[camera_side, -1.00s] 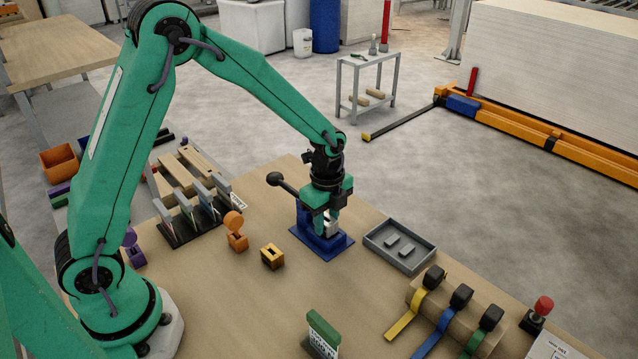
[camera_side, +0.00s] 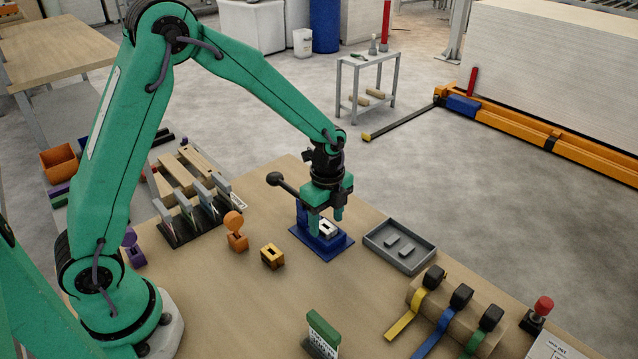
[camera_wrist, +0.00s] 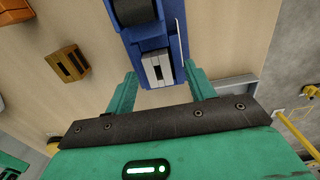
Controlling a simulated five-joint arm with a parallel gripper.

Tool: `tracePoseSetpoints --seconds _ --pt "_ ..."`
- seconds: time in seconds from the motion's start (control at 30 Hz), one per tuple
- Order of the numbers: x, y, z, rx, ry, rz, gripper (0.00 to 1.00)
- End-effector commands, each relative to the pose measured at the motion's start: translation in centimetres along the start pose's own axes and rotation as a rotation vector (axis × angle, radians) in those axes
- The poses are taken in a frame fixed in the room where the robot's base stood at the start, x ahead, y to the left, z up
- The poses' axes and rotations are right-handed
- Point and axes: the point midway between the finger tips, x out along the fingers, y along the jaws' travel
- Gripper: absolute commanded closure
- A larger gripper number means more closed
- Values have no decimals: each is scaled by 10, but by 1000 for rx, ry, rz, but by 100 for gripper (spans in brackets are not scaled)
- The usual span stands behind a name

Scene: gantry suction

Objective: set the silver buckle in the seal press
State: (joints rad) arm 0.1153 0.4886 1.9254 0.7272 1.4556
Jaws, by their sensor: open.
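The silver buckle (camera_side: 327,229) sits in the blue seal press (camera_side: 322,246), on its low front part. In the wrist view the buckle (camera_wrist: 157,70) shows a dark slot and lies in the blue press (camera_wrist: 139,41), below the press's dark round part. My gripper (camera_side: 326,222) is open just above the press, its two green fingers apart. In the wrist view the fingers of my gripper (camera_wrist: 160,80) stand on either side of the buckle, with a gap on each side. The press's black-knobbed lever (camera_side: 276,179) points up and to the left.
A brass-coloured buckle (camera_side: 272,256) and an orange stand (camera_side: 236,230) are left of the press. A grey tray (camera_side: 400,247) with small grey pieces lies to its right. Yellow, blue and green straps (camera_side: 447,312) hang over a block at front right.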

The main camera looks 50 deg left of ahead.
Motion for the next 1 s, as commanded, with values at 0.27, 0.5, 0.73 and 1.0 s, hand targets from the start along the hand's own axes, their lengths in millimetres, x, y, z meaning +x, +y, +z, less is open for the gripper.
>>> tracePoseSetpoints --seconds 0.27,0.5,0.73,1.0 --pt "-34 -1 0 0 0 -4 46" --pt "-61 0 0 0 0 -2 46" --pt "-68 0 0 0 0 -1 46" --pt "-68 0 0 0 0 0 46"
